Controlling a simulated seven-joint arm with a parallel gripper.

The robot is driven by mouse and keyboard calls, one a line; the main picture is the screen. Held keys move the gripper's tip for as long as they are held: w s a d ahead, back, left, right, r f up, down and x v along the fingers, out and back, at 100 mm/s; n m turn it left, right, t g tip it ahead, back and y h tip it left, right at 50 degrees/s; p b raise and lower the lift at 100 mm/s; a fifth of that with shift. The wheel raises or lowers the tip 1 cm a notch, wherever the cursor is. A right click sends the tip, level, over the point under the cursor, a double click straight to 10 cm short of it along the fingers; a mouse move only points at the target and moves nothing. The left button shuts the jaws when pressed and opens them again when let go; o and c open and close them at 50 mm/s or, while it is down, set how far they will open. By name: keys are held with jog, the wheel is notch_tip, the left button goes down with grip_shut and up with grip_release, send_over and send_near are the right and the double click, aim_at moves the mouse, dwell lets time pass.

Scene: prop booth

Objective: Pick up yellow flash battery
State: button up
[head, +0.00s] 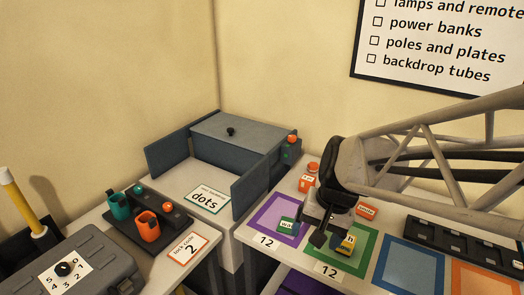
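Whether a finger touches the battery is not clear. The far side of the gripper is hidden by its own body, so its opening does not show clearly.
A green block (287,226) lies on the purple-bordered mat (262,237). Small orange blocks (306,183) (366,211) stand behind and right of the gripper. A black slotted tray (455,243) is at right. A grey open box (240,135) stands left. The blue mat (408,268) is empty.

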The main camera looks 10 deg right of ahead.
jog(key=w+d+f+m+t+y, duration=0.2)
jog(key=w+d+f+m+y, duration=0.35)
jog(key=d+f+m, duration=0.55)
jog(key=m+t+y, duration=0.1)
jog(key=m+t, duration=0.5)
jog(key=m, duration=0.4)
send_near(345, 245)
jog(key=w+f, duration=0.3)
jog(key=shift+a+f, duration=0.1)
jog(key=shift+a, duration=0.25)
jog(key=shift+d+f+t, duration=0.4)
jog(key=shift+x, duration=1.3)
jog(key=shift+a, duration=0.1)
jog(key=shift+x, duration=2.55)
